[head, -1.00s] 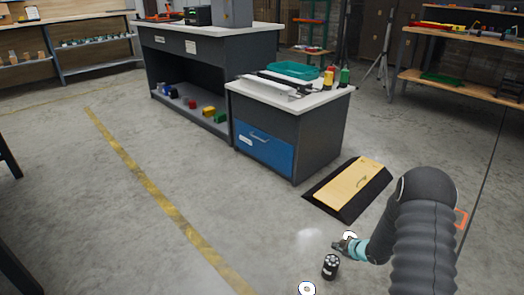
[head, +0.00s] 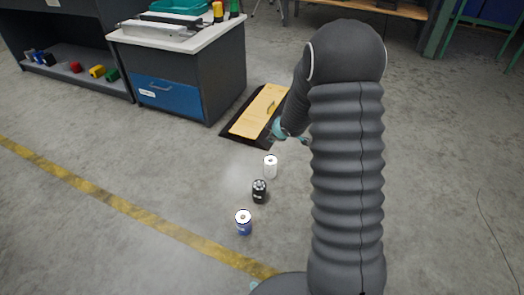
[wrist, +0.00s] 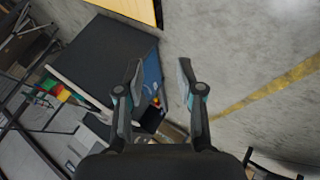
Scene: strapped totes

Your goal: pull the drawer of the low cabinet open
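The low cabinet (head: 222,80) is dark grey with a pale top, at the upper left in the head view. Its blue drawer (head: 175,98) looks shut, its front flush with the body, and carries a bar handle (head: 160,86) and a white label. In the wrist view, tilted, the blue front (wrist: 152,72) shows between my fingers, some distance beyond them; the handle cannot be made out there. My gripper (wrist: 160,68) is open, with nothing between its fingertips. In the head view my arm hides most of it; a teal part shows right of the cabinet, apart from it.
A yellow board on a black base (head: 256,112) lies right of the cabinet. A workbench (head: 75,50) adjoins the cabinet's left. Floor before the drawer is clear.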

